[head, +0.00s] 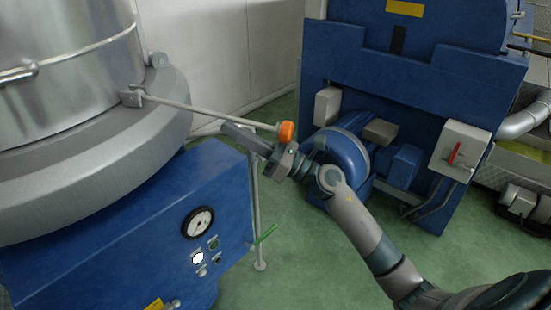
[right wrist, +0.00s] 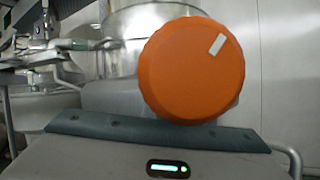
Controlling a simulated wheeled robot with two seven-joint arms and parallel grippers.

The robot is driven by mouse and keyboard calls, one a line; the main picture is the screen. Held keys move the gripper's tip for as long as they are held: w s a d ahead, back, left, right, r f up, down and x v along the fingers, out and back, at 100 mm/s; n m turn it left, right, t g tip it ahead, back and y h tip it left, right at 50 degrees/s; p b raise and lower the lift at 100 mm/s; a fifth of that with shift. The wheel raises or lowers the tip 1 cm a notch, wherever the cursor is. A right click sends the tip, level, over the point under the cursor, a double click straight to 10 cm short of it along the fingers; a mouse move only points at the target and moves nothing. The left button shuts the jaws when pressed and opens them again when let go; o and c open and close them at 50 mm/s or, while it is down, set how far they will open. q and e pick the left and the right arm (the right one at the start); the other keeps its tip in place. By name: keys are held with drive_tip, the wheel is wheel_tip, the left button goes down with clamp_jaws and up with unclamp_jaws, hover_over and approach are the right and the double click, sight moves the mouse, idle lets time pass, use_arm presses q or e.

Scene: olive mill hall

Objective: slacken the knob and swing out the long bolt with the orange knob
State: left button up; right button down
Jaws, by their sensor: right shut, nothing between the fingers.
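The long bolt (head: 205,112) is a thin grey rod. It runs from a bracket (head: 132,97) on the steel vessel's rim and points outward to the right, away from the vessel. The orange knob (head: 286,131) sits on its free end. In the right wrist view the knob (right wrist: 191,70) is large and close, with a white mark on its face. My right gripper (head: 228,129) is shut and empty, its fingers pointing left just below the rod near the knob. I cannot tell if it touches the rod. My left gripper is not in view.
The steel vessel (head: 60,60) with its wide grey rim stands on a blue base (head: 120,235) with a round gauge (head: 198,222). A blue machine (head: 420,90) is behind. Green floor lies between.

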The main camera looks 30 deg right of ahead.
use_arm(q)
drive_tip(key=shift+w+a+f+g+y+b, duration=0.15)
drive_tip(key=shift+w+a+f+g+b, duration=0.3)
drive_tip(key=shift+b, duration=0.7)
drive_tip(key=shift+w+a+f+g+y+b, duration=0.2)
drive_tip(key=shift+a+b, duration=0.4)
drive_tip(key=shift+b, duration=0.5)
use_arm(e)
drive_tip(key=r+v, duration=0.1)
drive_tip(key=v, duration=0.9)
drive_tip(key=shift+s+d, duration=0.25)
